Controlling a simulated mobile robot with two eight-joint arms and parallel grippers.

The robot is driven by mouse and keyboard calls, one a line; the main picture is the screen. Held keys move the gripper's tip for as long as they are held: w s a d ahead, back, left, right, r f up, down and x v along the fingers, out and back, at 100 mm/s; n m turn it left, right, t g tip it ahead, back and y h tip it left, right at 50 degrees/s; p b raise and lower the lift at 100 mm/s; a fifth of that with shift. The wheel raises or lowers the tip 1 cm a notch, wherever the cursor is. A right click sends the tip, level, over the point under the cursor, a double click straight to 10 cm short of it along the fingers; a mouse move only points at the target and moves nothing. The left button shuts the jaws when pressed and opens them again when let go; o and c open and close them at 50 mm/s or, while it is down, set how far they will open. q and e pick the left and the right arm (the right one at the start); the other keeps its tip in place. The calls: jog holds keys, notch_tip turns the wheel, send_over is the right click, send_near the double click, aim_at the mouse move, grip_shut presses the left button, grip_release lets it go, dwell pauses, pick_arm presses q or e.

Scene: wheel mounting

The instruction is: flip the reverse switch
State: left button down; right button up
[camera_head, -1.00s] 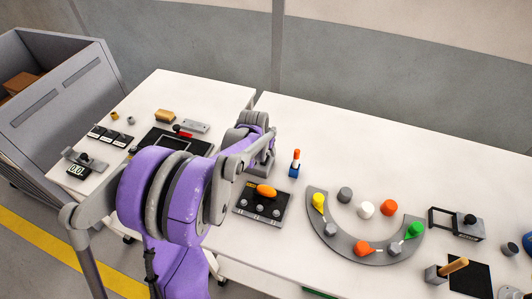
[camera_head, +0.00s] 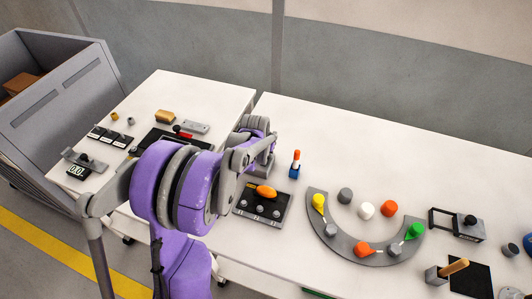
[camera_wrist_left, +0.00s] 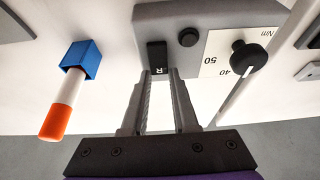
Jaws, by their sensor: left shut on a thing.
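The reverse switch (camera_wrist_left: 157,57) is a small black rocker marked R on a grey housing (camera_wrist_left: 185,18) in the left wrist view. My left gripper (camera_wrist_left: 160,74) has its fingertips at the switch and is shut on it, with a narrow gap showing between the fingers. The switch's exact tilt is hard to tell. In the head view my left arm reaches over the table, and its wrist hides the switch and most of the housing (camera_head: 264,168). My right gripper is not in view.
Beside the housing stands a blue holder (camera_wrist_left: 80,58) with an orange-and-white stick (camera_wrist_left: 60,108). A black knob (camera_wrist_left: 248,58) and a dial scale are on the other side. A panel with an orange knob (camera_head: 266,191) and a grey arc tray (camera_head: 340,240) lie nearer the front edge.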

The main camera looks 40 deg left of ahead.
pick_arm(q)
jog(key=shift+s+f+t+b, duration=0.1)
jog(key=shift+f+t+b, duration=0.05)
jog(key=shift+t+b, duration=0.2)
jog(key=shift+s+t+b, duration=0.1)
jog(key=shift+t+b, duration=0.15)
jog(key=shift+b, duration=0.05)
jog(key=shift+d+r+y, duration=0.1)
jog(key=shift+r+y, duration=0.1)
jog(key=shift+y, duration=0.1)
jog(key=c, duration=0.7)
grip_release()
